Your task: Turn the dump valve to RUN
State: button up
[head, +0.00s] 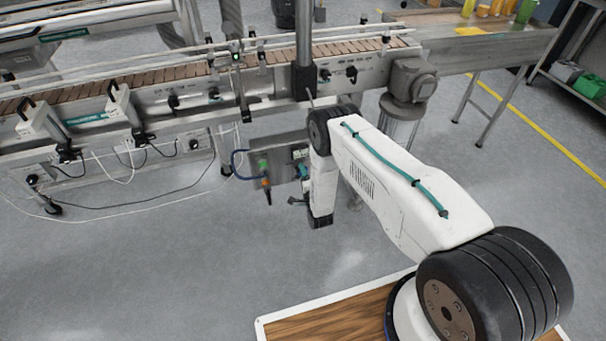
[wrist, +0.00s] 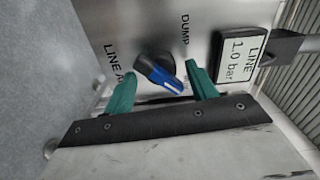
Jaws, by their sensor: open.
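The dump valve is a round black knob with a blue handle and a white stripe (wrist: 160,74) on the steel panel in the wrist view. The blue striped end points to the lower right, toward small lettering that the right finger partly hides. The word DUMP (wrist: 185,29) stands above and right of the knob. My gripper (wrist: 161,84) is open, with one teal finger on each side of the knob. The fingers look apart from the handle, though their exact depth is hard to tell. In the head view my arm hides the knob.
A display reading LINE 1.0 bar (wrist: 238,47) sits right of the knob, close to the right finger. The grey control box (head: 278,172) with a green button hangs below the conveyor (head: 190,82). Cables run to its left. The floor in front is clear.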

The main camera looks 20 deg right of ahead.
jog(key=s, duration=0.7)
dwell(0.4)
